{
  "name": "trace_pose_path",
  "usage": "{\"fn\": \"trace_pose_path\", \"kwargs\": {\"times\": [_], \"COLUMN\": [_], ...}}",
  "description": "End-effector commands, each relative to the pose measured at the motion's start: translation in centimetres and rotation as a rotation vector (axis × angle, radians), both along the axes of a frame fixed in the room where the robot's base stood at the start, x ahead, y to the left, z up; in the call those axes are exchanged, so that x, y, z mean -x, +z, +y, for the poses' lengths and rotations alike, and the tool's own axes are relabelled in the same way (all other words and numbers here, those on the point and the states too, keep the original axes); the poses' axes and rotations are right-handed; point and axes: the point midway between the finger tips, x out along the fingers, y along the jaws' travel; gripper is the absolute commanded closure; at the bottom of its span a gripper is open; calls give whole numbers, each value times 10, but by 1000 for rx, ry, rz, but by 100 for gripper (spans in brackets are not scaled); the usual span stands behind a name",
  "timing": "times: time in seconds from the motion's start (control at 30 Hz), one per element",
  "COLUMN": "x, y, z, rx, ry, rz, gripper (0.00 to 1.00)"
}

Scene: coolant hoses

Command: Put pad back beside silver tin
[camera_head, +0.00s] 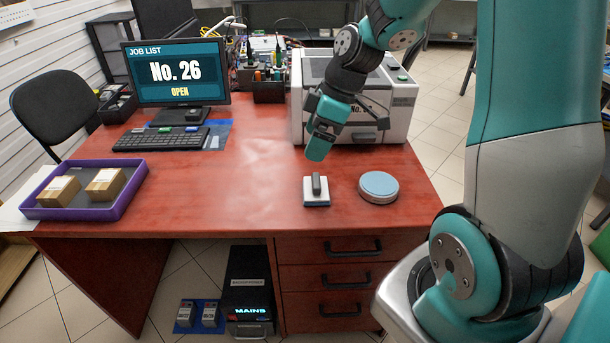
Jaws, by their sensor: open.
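A white machine (405,115) stands close behind my gripper. A purple tray (130,197) with two cardboard boxes is at the left. A keyboard (160,138) and a monitor (177,75) reading "No. 26 OPEN" stand behind it. The desk's middle is clear.

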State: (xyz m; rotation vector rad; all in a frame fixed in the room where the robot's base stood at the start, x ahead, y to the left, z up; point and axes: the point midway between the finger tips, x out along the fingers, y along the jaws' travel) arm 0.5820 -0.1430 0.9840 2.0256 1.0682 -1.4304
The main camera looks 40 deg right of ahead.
Motion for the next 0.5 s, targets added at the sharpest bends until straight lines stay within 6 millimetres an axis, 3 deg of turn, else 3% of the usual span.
{"fn": "trace_pose_path", "kwargs": {"times": [0.03, 0.1, 0.2, 0.33, 0.4, 0.5], "x": [14, 43, 92, 149, 168, 181], "y": [21, 42, 63, 77, 80, 82], "z": [42, 90, 142, 176, 184, 188], "rx": [-8, -24, -37, -40, -40, -39], "ry": [-2, -44, -107, -177, -205, -228], "rz": [21, 74, 148, 221, 244, 264], "gripper": [5, 5, 5, 5, 5, 5]}}
